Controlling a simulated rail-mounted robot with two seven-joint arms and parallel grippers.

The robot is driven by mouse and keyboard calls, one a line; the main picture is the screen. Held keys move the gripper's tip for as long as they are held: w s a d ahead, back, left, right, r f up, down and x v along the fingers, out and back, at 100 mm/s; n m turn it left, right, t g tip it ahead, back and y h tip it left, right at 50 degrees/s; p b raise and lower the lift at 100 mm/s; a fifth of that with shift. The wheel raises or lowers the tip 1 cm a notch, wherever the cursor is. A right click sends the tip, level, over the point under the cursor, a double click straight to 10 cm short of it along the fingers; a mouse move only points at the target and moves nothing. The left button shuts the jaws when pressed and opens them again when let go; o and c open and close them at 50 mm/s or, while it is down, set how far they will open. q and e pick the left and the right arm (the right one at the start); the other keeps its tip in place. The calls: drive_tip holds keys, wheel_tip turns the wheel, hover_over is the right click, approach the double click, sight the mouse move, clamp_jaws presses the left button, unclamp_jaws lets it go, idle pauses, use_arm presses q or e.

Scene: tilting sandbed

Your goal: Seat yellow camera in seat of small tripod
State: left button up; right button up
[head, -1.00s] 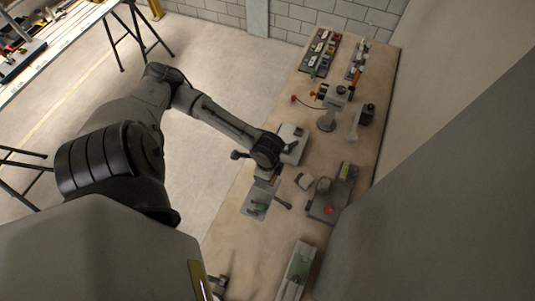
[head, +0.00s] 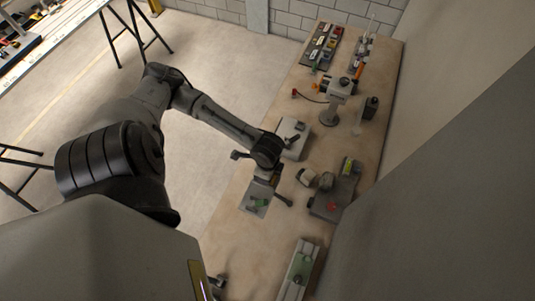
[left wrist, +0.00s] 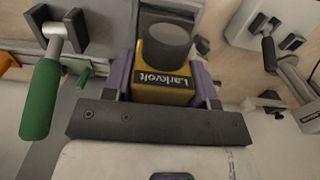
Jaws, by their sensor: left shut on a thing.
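The yellow camera (left wrist: 165,82), with a dark round lens and a "Larkvolt" label, sits between the purple fingers of my left gripper (left wrist: 163,88) in the left wrist view. The gripper is shut on it. In the head view my left gripper (head: 264,176) is over the bench's left edge, above a grey plate; the camera is too hidden there to make out. I cannot pick out the small tripod or its seat with certainty in either view.
A green handle (left wrist: 41,100) is close beside the gripper at left in the wrist view.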

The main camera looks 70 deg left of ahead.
use_arm(q)
drive_tip(key=shift+f, duration=0.35)
drive_tip(key=o, duration=1.3)
drive_tip(key=shift+r, duration=0.5)
wheel_tip(320, 180, up, 13)
drive_tip(key=shift+f, duration=0.1)
